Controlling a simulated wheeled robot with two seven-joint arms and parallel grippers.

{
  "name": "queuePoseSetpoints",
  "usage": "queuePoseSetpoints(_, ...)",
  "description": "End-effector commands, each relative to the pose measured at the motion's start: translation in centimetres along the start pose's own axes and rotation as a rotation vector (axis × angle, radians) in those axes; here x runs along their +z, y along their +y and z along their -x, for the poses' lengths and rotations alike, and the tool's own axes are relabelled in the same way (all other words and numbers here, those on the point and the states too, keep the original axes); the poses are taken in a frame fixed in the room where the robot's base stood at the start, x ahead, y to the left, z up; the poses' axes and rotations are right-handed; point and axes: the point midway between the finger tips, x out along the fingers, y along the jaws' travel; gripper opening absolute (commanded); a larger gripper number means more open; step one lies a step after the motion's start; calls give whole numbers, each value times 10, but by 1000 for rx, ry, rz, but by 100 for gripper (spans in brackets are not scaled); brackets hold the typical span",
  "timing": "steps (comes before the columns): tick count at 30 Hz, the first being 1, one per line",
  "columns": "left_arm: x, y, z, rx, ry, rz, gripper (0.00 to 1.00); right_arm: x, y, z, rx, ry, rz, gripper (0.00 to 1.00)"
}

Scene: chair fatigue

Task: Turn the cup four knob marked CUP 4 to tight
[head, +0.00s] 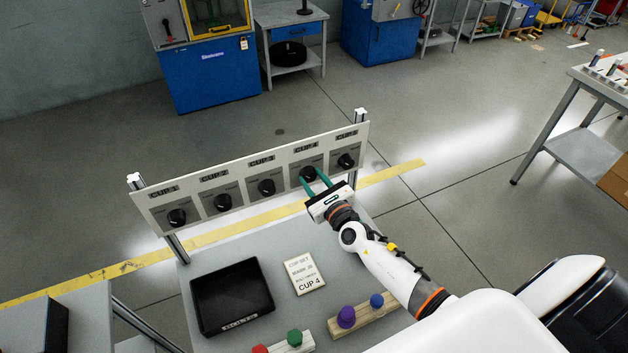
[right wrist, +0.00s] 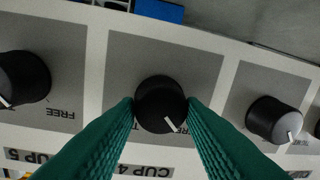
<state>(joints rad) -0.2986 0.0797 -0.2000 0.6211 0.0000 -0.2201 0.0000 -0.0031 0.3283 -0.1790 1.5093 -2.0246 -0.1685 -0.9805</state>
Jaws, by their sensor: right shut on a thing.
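The CUP 4 knob (right wrist: 160,100) is round and black with a white pointer line. In the right wrist view, where lettering shows upside down, its pointer points down and slightly right. Its TIGHT and FREE markings are mostly hidden by the fingers. The CUP 4 label (right wrist: 140,170) is partly visible between them. My right gripper (right wrist: 160,108) is shut on this knob, one green finger at each side. In the head view, the right gripper (head: 315,181) reaches the same knob (head: 307,173), second from right on the panel (head: 240,168). My left gripper is not in view.
Other black knobs flank it, including the CUP 5 knob (right wrist: 22,78) and another neighbour (right wrist: 274,120). Below the panel, a bench (head: 210,258) holds a black tray (head: 197,310), a CUP 4 card (head: 304,274) and wooden blocks (head: 362,319) with coloured knobs.

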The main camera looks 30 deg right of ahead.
Motion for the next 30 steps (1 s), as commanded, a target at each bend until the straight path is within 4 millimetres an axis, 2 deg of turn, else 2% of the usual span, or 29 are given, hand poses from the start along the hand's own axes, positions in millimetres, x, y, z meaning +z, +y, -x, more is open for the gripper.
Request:
queuePoseSetpoints(8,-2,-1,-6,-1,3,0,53,2,0,0,0,5,-50,13)
queuePoseSetpoints(14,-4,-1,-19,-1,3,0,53,4,0,0,2,15,-167,13)
queuePoseSetpoints(30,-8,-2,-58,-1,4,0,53,5,0,0,10,59,-670,13)
